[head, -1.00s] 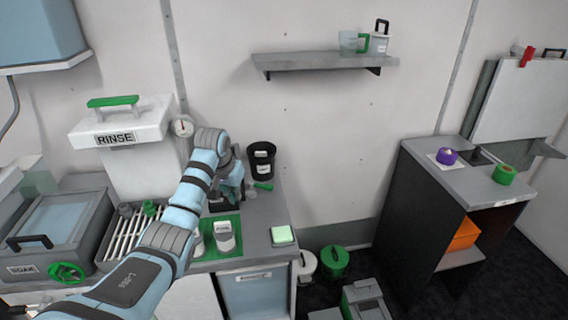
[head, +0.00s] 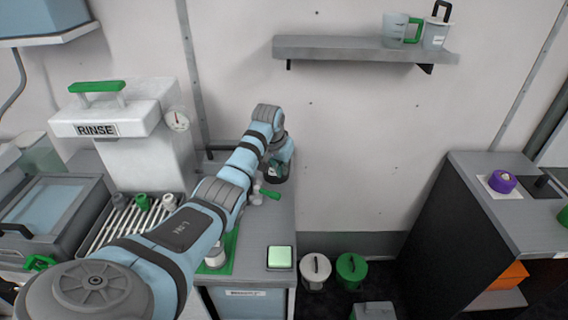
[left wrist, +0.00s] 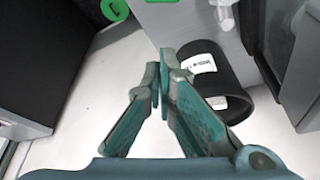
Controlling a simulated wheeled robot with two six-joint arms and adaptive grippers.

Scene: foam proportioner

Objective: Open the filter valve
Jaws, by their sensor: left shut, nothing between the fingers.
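In the head view the gripper mostly hides this pot. My right gripper is not in view.
The white rinse unit (head: 130,130) with a gauge stands left of my arm. White and green lidded bins (head: 351,270) stand on the floor. A wall shelf (head: 350,50) is above.

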